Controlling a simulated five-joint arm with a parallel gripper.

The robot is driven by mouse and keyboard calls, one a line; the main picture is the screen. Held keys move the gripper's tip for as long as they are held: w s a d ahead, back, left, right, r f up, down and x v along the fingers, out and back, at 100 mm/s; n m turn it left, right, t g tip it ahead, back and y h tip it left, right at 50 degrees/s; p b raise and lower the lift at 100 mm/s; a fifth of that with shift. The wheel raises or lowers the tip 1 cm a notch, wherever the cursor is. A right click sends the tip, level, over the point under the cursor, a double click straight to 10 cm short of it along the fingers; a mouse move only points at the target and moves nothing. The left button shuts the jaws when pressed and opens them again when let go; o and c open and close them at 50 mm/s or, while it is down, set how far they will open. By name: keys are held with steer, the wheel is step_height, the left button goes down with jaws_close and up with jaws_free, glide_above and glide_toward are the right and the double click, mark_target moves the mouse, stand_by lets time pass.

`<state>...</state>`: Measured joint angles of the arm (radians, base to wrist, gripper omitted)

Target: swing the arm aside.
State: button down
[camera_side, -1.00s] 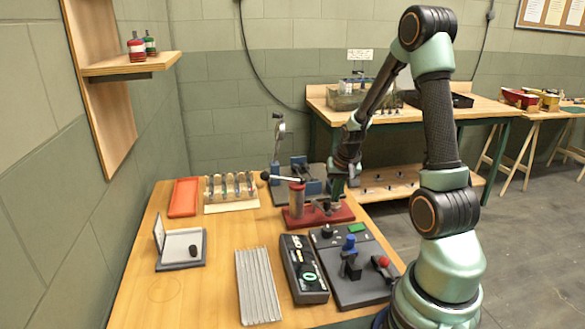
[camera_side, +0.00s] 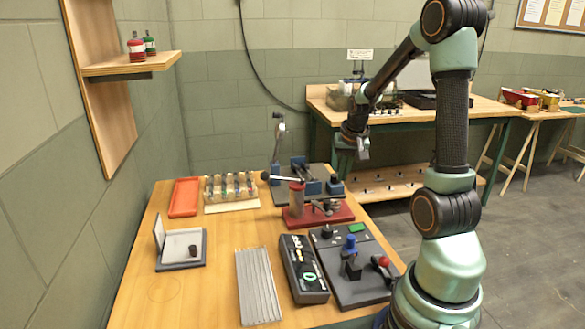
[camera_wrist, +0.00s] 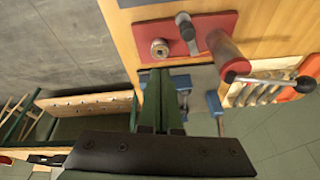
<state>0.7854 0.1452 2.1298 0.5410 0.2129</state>
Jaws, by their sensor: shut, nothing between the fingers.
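My gripper (camera_side: 346,168) hangs up in the air at the far right corner of the wooden bench, higher than the red press base (camera_side: 318,216) and behind it in the side view. Its green fingers show in the wrist view (camera_wrist: 167,76), close together with nothing between them. In the wrist view the red base (camera_wrist: 185,38) lies beyond the fingertips, apart from them, with a round metal fitting (camera_wrist: 160,48) on it.
A grey fixture with blue blocks (camera_side: 312,186) stands behind the red base. A rack of small parts (camera_side: 231,190), an orange tray (camera_side: 185,197) and a control box with a blue-topped joystick (camera_side: 350,262) share the bench. A second table (camera_side: 480,108) stands behind.

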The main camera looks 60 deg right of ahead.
steer(key=shift+w+a+r, duration=0.15)
steer(key=shift+a+r, duration=0.1)
steer(key=shift+r, duration=0.55)
steer(key=shift+w+a+r, duration=0.15)
steer(key=shift+a+r, duration=0.05)
steer(key=shift+r, duration=0.55)
steer(key=a+r+n+t+y, duration=0.1)
steer(key=a+r+n, duration=0.1)
steer(key=a, duration=0.7)
steer(key=s+a+r+n+t, duration=0.1)
steer(key=a+r+n, duration=0.2)
steer(key=a, duration=0.7)
steer(key=a+r+n+t+y, duration=0.1)
steer(key=a+r+n, duration=0.2)
steer(key=a+n, duration=0.3)
steer(key=a, duration=0.3)
steer(key=shift+s+a+r+y, duration=0.15)
steer(key=shift+s+a+y, duration=0.1)
steer(key=shift+a+y, duration=0.05)
